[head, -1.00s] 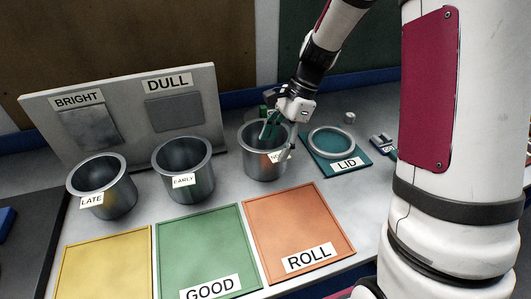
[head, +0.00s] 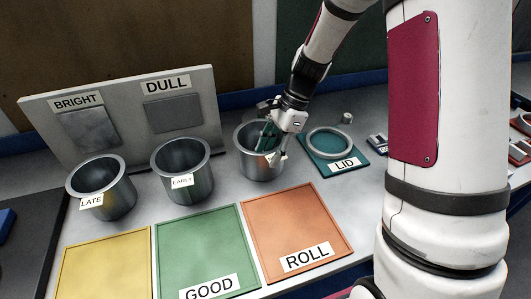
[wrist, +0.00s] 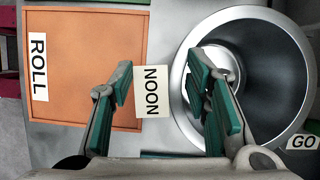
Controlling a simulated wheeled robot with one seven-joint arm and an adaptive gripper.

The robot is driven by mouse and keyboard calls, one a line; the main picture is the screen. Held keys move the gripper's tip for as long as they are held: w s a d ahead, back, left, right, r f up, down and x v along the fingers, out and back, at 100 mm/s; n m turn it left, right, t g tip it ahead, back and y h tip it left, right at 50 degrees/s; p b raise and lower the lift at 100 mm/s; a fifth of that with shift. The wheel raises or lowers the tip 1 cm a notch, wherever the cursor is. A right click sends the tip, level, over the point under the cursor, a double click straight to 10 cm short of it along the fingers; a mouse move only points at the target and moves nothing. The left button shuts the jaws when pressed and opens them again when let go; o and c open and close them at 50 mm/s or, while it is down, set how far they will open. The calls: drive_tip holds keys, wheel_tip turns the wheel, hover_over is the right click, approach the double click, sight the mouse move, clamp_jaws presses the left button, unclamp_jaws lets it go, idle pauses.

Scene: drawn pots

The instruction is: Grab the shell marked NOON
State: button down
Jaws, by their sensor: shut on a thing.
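The NOON shell is a grey metal pot (head: 254,170) with a wide rim, upright at the right end of a row of three in the head view. In the wrist view its round rim (wrist: 262,14) fills the right side, and its white NOON label (wrist: 153,92) shows between my fingers. My gripper (head: 275,148) is shut on the pot's near wall, one finger inside the rim and one outside. It also shows in the wrist view (wrist: 168,95). In the head view the fingers cover the label. I cannot tell whether the pot is off the table.
The EARLY pot (head: 183,185) and LATE pot (head: 108,205) stand left of it. A ring lies on the teal LID mat (head: 345,165) at right. Orange ROLL (head: 295,225), green GOOD (head: 205,250) and yellow (head: 105,270) mats lie in front. The BRIGHT/DULL board (head: 130,115) stands behind.

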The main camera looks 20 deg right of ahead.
drive_tip(key=shift+a, duration=0.1)
drive_tip(key=shift+r, duration=0.2)
wheel_tip(320, 180, up, 3)
drive_tip(key=shift+s+b, duration=0.1)
drive_tip(key=shift+b, duration=0.3)
drive_tip(key=s+a+r, duration=0.1)
drive_tip(key=s+a, duration=0.3)
drive_tip(key=s, duration=1.1)
drive_tip(key=shift+r, duration=0.2)
drive_tip(key=shift+s, duration=0.1)
